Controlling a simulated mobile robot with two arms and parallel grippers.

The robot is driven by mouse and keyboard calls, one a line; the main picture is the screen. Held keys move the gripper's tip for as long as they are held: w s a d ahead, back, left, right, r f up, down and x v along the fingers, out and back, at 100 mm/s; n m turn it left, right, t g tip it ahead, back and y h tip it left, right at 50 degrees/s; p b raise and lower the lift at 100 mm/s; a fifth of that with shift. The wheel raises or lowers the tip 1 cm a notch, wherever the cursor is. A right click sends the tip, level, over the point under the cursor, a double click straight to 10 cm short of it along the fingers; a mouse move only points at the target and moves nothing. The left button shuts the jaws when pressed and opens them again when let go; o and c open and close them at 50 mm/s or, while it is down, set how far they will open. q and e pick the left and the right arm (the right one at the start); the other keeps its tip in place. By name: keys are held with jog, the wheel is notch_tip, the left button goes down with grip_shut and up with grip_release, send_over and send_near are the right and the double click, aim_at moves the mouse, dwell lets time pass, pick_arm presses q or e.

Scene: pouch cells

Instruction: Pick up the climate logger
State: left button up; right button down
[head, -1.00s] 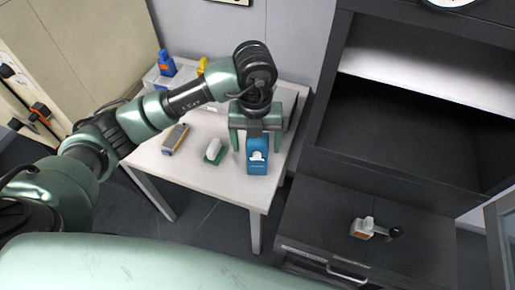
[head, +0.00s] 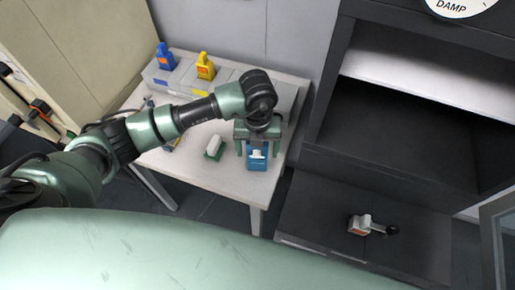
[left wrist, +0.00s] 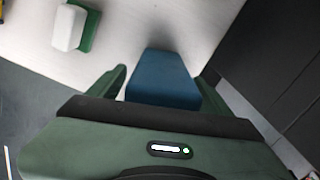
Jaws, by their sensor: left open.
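A blue box-shaped item (head: 257,164) with a white mark on its face stands near the right front of the white table (head: 232,186). No readable label tells me whether it is the climate logger. My left gripper (head: 257,150) is open and comes down over it, one finger on each side. In the left wrist view the blue item (left wrist: 162,80) lies between the open fingers, with a gap at least on the left. A small white and green item (head: 213,147) lies just to its left; it also shows in the left wrist view (left wrist: 70,27). My right gripper is not in view.
My left arm partly hides a grey and yellow item.

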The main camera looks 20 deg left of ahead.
pick_arm(q)
jog(key=c, duration=1.6)
jog(key=shift+r, duration=0.1)
